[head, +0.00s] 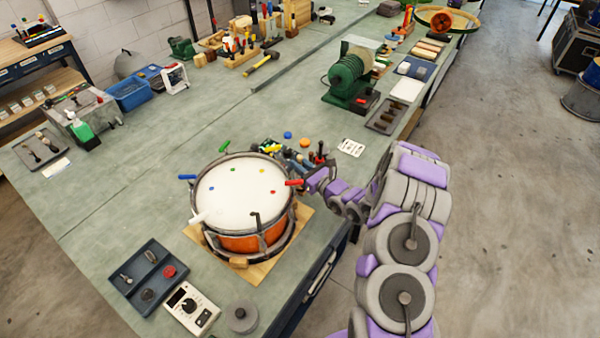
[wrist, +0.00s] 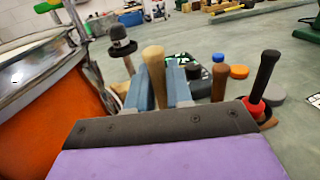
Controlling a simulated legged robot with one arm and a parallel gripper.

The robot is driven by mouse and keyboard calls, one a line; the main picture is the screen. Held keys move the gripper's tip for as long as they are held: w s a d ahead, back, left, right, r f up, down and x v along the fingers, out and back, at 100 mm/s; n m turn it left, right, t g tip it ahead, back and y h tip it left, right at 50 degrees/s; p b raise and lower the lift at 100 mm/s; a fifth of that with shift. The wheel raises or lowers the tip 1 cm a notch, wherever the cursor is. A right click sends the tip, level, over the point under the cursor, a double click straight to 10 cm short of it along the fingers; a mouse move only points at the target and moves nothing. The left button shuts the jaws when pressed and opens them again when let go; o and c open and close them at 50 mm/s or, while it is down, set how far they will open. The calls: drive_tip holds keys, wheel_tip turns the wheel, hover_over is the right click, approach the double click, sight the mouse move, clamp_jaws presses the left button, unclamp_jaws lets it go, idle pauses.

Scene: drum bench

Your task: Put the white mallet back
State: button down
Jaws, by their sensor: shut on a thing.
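My gripper (wrist: 158,67) has its two blue-grey fingers on either side of a tan wooden handle (wrist: 153,62) and is shut on it. The handle stands upright; its lower part is hidden behind my gripper. No white mallet head shows, so I cannot tell whether this handle belongs to the white mallet. In the head view my gripper (head: 299,161) is small, beside the drum's far right rim, among several tools. A brown wooden handle (wrist: 220,82), a black handle with a red collar (wrist: 265,77) and a black-headed tool (wrist: 120,42) stand nearby.
The drum (head: 240,190), orange with a white head, sits on a wooden board left of my gripper, close to it. Coloured pieces stick out around its rim. An orange disc (head: 306,142) and a blue disc (head: 288,135) lie behind. The bench beyond has clear room.

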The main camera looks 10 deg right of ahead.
wheel_tip(320, 180, down, 3)
drive_tip(key=shift+w+a+f+b, duration=0.1)
drive_tip(key=shift+f+b, duration=0.1)
drive_tip(key=shift+b, duration=0.25)
drive_tip(key=shift+f, duration=0.15)
drive_tip(key=shift+d, duration=0.3)
drive_tip(key=shift+a, duration=0.1)
drive_tip(key=c, duration=1)
unclamp_jaws()
drive_tip(key=shift+a, duration=0.1)
